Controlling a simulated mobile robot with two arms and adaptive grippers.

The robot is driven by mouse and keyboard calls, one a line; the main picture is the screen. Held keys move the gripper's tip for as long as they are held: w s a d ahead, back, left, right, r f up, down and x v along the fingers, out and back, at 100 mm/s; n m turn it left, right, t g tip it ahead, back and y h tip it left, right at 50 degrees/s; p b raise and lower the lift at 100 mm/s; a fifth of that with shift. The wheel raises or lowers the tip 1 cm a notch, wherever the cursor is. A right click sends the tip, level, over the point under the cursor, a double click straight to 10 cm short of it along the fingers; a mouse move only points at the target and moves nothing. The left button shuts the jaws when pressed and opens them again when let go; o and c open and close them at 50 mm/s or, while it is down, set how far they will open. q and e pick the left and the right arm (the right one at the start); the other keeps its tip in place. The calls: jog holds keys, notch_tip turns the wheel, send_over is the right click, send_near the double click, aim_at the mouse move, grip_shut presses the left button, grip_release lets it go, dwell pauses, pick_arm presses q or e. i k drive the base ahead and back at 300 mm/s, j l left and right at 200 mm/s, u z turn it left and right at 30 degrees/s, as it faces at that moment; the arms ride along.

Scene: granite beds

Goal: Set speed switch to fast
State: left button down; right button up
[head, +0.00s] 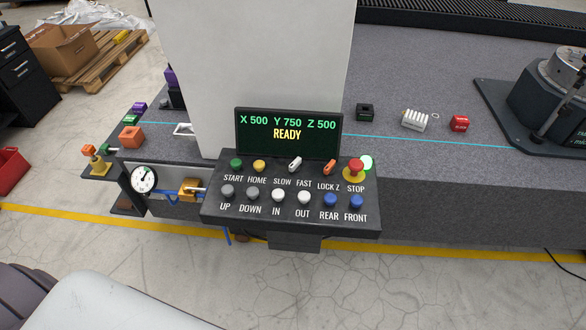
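The speed switch (295,164) is a small white lever on the dark control panel (212,213), above the SLOW and FAST labels. The lever lies slanted, its upper end leaning a little to the right. I cannot tell for sure which setting it points to. The display (288,149) behind the panel reads X 500, Y 750, Z 500 and READY. Neither of my grippers is in the head view, and nothing touches the switch.
An orange LOCK Z switch (330,167) and a red STOP button (355,168) sit right of the speed switch. A yellow HOME button (259,166) is to its left. A dial gauge (144,179) stands left of the panel. The space before the panel is open.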

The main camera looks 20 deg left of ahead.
aim_at(295, 167)
jog(key=j+z, duration=0.35)
jog(key=j, duration=0.3)
jog(key=j+z, duration=0.3)
jog(key=j, duration=0.4)
